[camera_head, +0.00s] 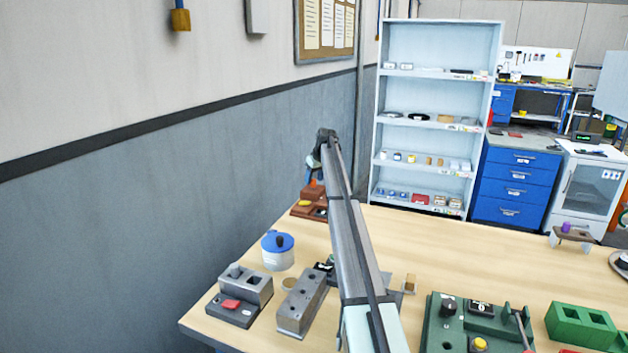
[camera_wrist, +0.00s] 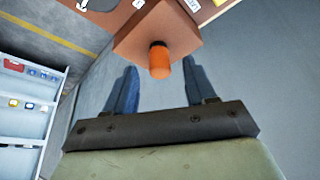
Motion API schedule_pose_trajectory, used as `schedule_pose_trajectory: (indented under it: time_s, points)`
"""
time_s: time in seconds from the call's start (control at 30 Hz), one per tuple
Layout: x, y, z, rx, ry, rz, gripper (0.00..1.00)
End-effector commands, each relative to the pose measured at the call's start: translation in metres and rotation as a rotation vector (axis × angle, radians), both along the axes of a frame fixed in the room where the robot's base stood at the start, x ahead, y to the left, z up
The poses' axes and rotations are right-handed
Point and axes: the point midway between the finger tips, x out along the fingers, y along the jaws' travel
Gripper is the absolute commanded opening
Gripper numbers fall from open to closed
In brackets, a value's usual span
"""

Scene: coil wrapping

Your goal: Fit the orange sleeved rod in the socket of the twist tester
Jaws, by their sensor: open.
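In the wrist view, an orange rod (camera_wrist: 159,62) stands out of a rust-brown block (camera_wrist: 135,45). My gripper (camera_wrist: 160,88) has its two blue fingers apart, one to each side of the rod in the picture, with nothing held between them. In the head view, my gripper (camera_head: 312,168) is at the far left end of the table, just above the rust-brown block (camera_head: 317,211), largely hidden by my arm. A green fixture (camera_head: 445,325) with a black knob, small display, lever and yellow button stands at the front right; I cannot tell for sure that it is the twist tester.
A white pot with a blue lid (camera_head: 278,252) and grey holed blocks (camera_head: 303,300) stand at the table's left. A green two-hole block (camera_head: 582,325) is at the right. The back middle of the table (camera_head: 450,245) is clear. A wall runs along the left.

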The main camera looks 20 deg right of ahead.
Motion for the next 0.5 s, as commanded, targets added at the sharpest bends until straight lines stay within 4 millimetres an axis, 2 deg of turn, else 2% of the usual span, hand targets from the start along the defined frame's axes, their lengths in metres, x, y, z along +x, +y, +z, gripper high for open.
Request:
schedule_pose_trajectory:
  time_s: [0.5]
  points:
    - [-0.036,-0.007,0.088,0.000,-0.002,0.000,0.55]
